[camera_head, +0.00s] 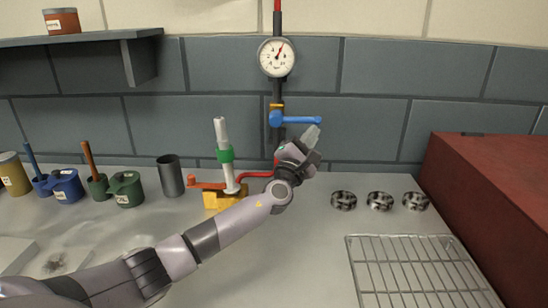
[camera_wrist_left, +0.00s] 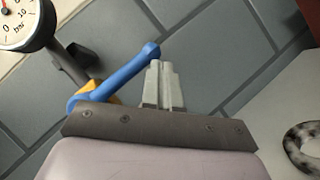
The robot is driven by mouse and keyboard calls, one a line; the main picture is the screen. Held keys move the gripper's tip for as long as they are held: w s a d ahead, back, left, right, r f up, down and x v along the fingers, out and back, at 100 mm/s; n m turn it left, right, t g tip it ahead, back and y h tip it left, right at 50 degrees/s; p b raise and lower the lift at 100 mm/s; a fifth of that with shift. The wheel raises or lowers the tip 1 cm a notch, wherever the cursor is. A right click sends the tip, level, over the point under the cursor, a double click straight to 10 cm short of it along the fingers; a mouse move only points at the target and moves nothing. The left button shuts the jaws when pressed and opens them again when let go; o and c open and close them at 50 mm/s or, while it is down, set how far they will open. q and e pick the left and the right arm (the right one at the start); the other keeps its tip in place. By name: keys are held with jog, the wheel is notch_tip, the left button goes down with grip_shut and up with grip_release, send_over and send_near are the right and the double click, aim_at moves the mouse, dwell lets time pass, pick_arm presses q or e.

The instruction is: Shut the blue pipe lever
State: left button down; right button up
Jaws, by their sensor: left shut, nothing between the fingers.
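The blue pipe lever (camera_head: 300,119) sits on the dark vertical pipe below the gauge in the head view. It points to the right, roughly level, across the pipe. In the left wrist view the blue lever (camera_wrist_left: 125,72) runs up to the right from its yellow collar. My left gripper (camera_head: 311,135) is just below the lever's right end, with its fingers shut and empty. In the wrist view the left gripper's fingertips (camera_wrist_left: 159,66) are close beside the lever's free end; I cannot tell if they touch. My right gripper is not in view.
A round gauge (camera_head: 277,58) is above the lever. A red pipe and a white-and-green column (camera_head: 222,150) on a yellow base stand left of my gripper. A wire rack (camera_head: 415,270), several dark rings and a red box (camera_head: 490,190) are at the right.

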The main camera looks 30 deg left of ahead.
pick_arm(q)
jog(key=shift+r, duration=0.1)
jog(key=v, duration=0.7)
jog(key=shift+s, duration=0.15)
dwell(0.6)
